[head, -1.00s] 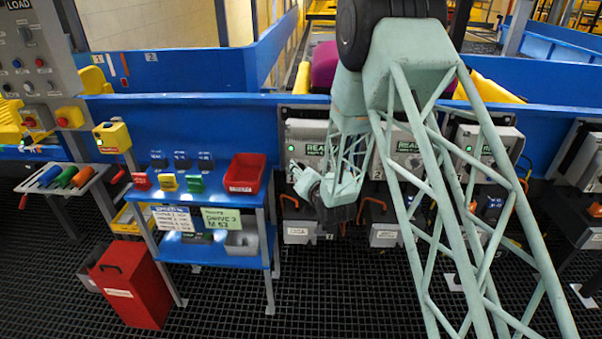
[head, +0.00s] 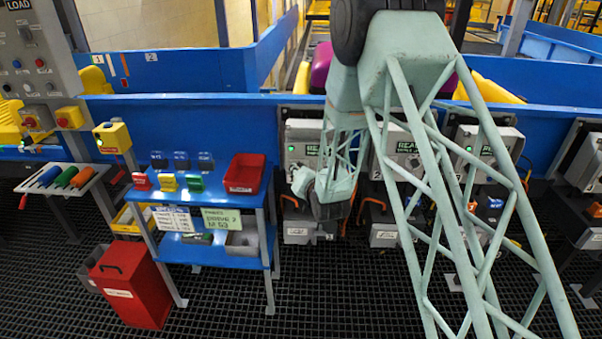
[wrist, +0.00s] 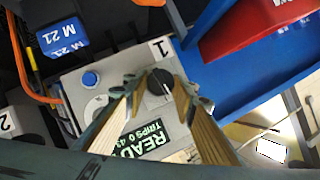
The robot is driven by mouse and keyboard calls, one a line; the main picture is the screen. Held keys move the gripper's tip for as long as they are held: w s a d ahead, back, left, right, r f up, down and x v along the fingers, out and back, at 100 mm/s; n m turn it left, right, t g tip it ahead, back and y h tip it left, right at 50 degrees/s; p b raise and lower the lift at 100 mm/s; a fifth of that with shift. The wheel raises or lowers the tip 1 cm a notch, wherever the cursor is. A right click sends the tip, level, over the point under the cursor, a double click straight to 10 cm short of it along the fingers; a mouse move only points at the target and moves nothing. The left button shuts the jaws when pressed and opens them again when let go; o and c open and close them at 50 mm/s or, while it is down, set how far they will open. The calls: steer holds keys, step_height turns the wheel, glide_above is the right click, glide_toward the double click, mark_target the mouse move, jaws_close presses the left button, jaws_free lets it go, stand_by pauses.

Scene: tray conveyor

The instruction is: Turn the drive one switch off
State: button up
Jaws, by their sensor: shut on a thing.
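The drive one panel is a grey box marked 1 (wrist: 180,57), with a green READY display (wrist: 143,146). Its black rotary switch (wrist: 160,83) sits between the two fingertips of my gripper (wrist: 162,92), which are shut on it. The switch carries a pale pointer mark; I cannot tell which setting it points to.
A blue knob (wrist: 91,79) is on the same panel. A blue M 21 tag (wrist: 62,38) and orange cable are beside it. A blue bench (head: 228,200) with a red bin (head: 244,174) stands left of my arm. Other drive boxes (head: 405,150) stand to the right.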

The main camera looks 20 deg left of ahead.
steer(key=shift+s+a+r+n+t+h+p, duration=0.1)
steer(key=shift+a+n+t+h+p, duration=0.25)
steer(key=shift+n+h+p, duration=1.2)
steer(key=shift+s+a+f+n+t+h+p, duration=0.1)
steer(key=shift+n+t+h+p, duration=0.4)
steer(key=shift+n+h+p, duration=1.1)
steer(key=shift+a+r+n+t+h+p, duration=0.1)
steer(key=shift+a+n+t+h+p, duration=0.25)
steer(key=shift+n+h+p, duration=1.15)
steer(key=shift+d+n+y+p, duration=0.1)
steer(key=shift+n+y+p, duration=0.35)
steer(key=shift+n, duration=0.3)
steer(key=o, duration=0.7)
steer(key=shift+o, duration=0.7)
steer(key=shift+s, duration=0.15)
steer(key=v, duration=1.1)
steer(key=shift+s, duration=0.4)
